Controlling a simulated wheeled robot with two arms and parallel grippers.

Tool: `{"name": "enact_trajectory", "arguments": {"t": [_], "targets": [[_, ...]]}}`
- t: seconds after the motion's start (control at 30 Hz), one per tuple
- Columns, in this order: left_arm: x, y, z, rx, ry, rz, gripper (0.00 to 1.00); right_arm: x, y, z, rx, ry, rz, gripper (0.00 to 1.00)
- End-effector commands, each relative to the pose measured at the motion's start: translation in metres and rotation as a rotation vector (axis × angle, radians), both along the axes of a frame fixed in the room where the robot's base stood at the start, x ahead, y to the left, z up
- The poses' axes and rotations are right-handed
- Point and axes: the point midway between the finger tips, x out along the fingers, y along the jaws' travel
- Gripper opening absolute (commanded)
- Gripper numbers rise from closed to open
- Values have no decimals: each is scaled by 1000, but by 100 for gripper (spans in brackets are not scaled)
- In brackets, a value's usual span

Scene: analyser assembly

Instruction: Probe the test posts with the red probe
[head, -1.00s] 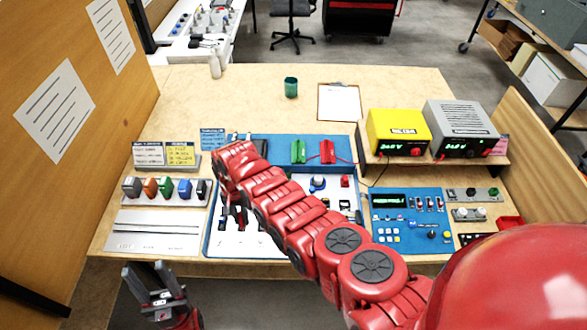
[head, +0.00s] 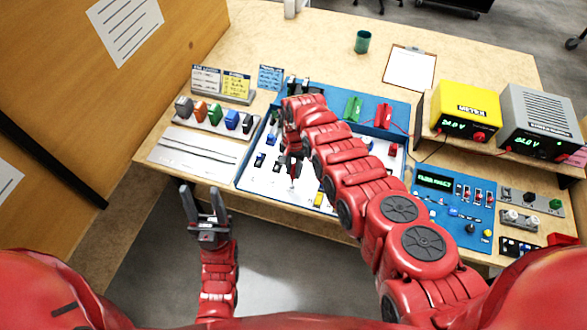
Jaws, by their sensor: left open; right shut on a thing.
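My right arm reaches across the blue-framed tray with a white floor (head: 250,182). My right gripper (head: 293,160) points down over the left half of the tray, shut on a thin red piece, which looks like the red probe (head: 294,172). I cannot tell whether its tip touches anything. Small blue and dark parts (head: 259,160) stand on the white floor beside it; I cannot tell which are test posts. The arm hides the tray's middle. My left gripper (head: 205,205) is open and empty, in front of the table's edge.
A green holder (head: 353,110) and a red holder (head: 387,114) with a red cable stand at the tray's back. A blue control panel (head: 445,205) and a yellow meter (head: 467,110) are to the right. A row of coloured blocks (head: 214,115) is to the left.

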Motion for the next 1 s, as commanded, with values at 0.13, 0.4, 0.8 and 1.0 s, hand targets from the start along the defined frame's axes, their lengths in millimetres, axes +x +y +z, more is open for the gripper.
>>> {"name": "enact_trajectory", "arguments": {"t": [0.13,0.4,0.8,1.0], "targets": [[0,0,1,0,0,0,50,0,0,1,0,0,0,0],[0,0,0,0,0,0,50,0,0,0,0,0,0,0],[0,0,-6,0,0,0,50,2,0,-1,0,0,0,0],[0,0,-6,0,0,0,50,2,0,0,0,1,0,0]]}}
